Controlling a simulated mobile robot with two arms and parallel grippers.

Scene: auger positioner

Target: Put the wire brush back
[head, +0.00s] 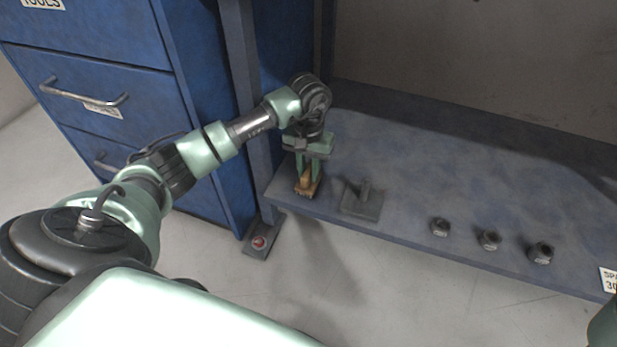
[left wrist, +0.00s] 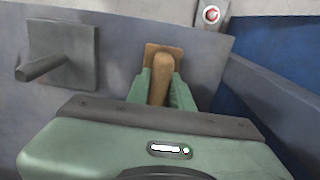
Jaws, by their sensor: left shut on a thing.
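The wire brush (head: 309,187) has a wooden block and handle and is at the left front corner of the grey-blue shelf (head: 420,170). My left gripper (head: 308,178) points down and is shut on the wire brush. In the left wrist view, the brush handle (left wrist: 163,78) sits between the green fingers. I cannot tell if the brush rests on the shelf or is held just above it. At the lower right edge of the head view, a green part (head: 605,325) may be my right arm; its gripper does not show.
A square plate with a peg (head: 362,202) stands just right of the brush. Several dark nut-like parts (head: 489,240) line the front of the shelf. A blue drawer cabinet (head: 110,100) and a shelf post (head: 250,100) are at the left. The shelf's back is clear.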

